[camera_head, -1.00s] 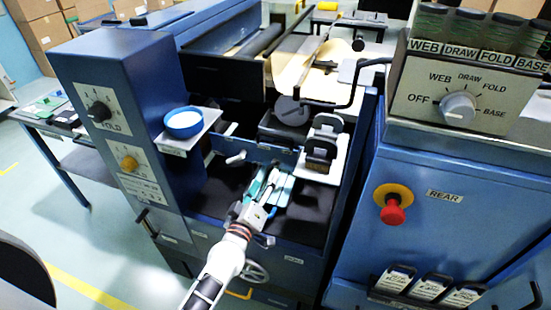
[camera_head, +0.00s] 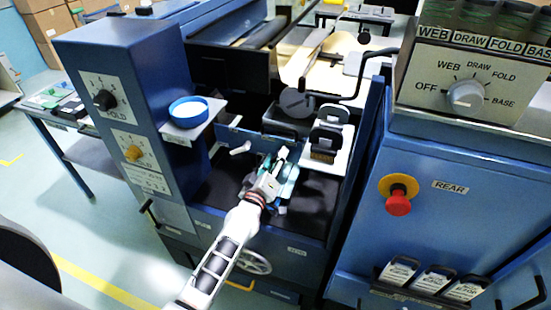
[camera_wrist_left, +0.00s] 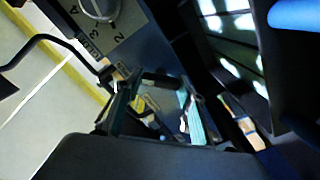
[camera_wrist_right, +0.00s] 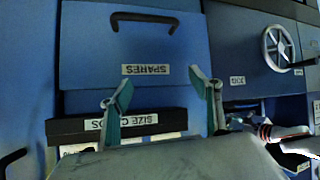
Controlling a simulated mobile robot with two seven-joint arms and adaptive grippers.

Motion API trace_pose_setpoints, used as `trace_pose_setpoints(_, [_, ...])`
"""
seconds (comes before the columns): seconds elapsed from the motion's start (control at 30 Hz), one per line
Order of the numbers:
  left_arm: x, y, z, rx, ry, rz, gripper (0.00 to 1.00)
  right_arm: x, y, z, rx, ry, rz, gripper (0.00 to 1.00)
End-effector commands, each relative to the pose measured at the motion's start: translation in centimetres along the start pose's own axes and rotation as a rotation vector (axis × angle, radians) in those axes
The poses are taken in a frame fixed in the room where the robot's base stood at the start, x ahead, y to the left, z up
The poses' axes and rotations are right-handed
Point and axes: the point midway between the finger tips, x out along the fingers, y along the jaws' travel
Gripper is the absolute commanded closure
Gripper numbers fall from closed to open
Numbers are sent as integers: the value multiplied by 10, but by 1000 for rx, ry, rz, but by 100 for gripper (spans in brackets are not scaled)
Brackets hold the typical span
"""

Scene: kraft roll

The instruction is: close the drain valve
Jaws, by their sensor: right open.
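I cannot pick out a label naming the drain valve. A small pale lever (camera_head: 240,148) sticks out of the blue panel inside the machine bay. My left gripper (camera_head: 282,172) is over the dark bay floor, right of that lever and apart from it. In the left wrist view its teal fingers (camera_wrist_left: 155,115) stand apart, with nothing clearly between them. My right gripper (camera_wrist_right: 164,95) is open and empty in the right wrist view. It faces a blue drawer marked SPARES (camera_wrist_right: 190,45). The right gripper does not show in the head view.
A blue-rimmed cup (camera_head: 188,110) stands on a ledge left of the bay. A black crank arm (camera_head: 358,75) and black blocks (camera_head: 327,140) stand at the bay's right. A handwheel (camera_head: 254,262) is on the front below. A red button (camera_head: 398,204) is on the right cabinet.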

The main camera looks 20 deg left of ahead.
Motion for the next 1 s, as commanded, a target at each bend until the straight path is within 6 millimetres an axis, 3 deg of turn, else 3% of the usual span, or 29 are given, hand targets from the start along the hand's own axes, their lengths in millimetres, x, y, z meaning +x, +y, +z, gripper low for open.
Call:
trace_pose_setpoints(0.07, [0, 0, 0, 0, 0, 0, 83, 0, 0, 0, 0, -1, 0, 37])
trace_pose_setpoints(0.53, [0, 0, -1, -76, 0, 1, 83, -1, -1, 5, 0, -12, -1, 37])
trace_pose_setpoints(1.0, [0, -2, 0, -468, -1, 1, 83, -5, 1, -4, 0, -5, 0, 37])
